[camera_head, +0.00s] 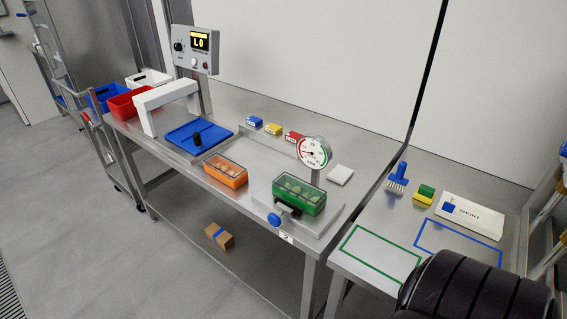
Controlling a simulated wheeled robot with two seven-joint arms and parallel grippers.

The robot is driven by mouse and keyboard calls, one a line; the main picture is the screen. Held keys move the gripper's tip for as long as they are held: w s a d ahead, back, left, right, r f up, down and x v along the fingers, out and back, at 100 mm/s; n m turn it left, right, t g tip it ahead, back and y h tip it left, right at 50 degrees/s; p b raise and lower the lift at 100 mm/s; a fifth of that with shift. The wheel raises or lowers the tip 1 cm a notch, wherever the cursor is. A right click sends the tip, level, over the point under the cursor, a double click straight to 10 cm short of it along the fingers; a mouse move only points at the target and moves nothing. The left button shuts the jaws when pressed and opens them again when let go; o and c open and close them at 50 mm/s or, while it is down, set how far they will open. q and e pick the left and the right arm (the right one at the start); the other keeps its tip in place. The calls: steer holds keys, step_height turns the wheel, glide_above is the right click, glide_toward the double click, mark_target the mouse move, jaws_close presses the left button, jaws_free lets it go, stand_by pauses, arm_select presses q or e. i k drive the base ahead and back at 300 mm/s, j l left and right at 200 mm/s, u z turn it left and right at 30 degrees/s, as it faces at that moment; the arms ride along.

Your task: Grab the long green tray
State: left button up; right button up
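A long green tray (299,208) stands at the front right of the steel bench, on a metal plate below a round dial gauge. It has clear upper sides and holds several pale pieces. A dark clamp-like part and a blue knob (274,220) are at its front. Neither gripper shows in the head view. A black ribbed part at the lower right corner looks like my own arm; no fingers show on it.
An orange tray (226,181) stands left of the green one. On the right-hand table are a brush (398,178), green and yellow blocks (424,195), and green and blue outlined rectangles.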

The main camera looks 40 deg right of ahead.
mark_target(307, 197)
steer(key=i+j+z, duration=0.1)
steer(key=i+z, duration=0.25)
steer(key=z, duration=0.15)
steer(key=i+j+z, duration=0.2)
steer(key=i+z, duration=0.25)
steer(key=i+j+z, duration=0.2)
steer(key=z, duration=0.3)
steer(key=j, duration=0.1)
